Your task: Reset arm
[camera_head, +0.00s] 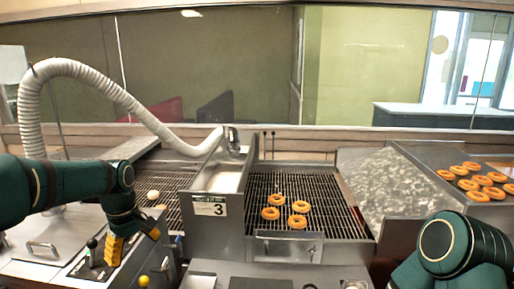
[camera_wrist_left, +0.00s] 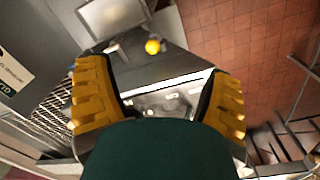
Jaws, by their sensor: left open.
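My left gripper (camera_head: 132,240) hangs in the head view at the lower left, with its dark green arm coming in from the left edge. Its yellow fingers are spread apart with nothing between them, over the front of the machine by a control panel (camera_head: 92,262). In the left wrist view the same left gripper (camera_wrist_left: 158,75) shows two ridged yellow fingers wide apart. My right arm (camera_head: 450,245) shows at the lower right as dark green links; its gripper is out of the picture.
Several doughnuts (camera_head: 299,221) lie on the wire rack (camera_head: 330,212) in the middle. More lie on a tray (camera_head: 420,150) at the right. A ribbed white hose (camera_head: 85,72) arches to the metal trough (camera_head: 222,182) marked 3. A yellow knob (camera_head: 143,281) is below the left gripper.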

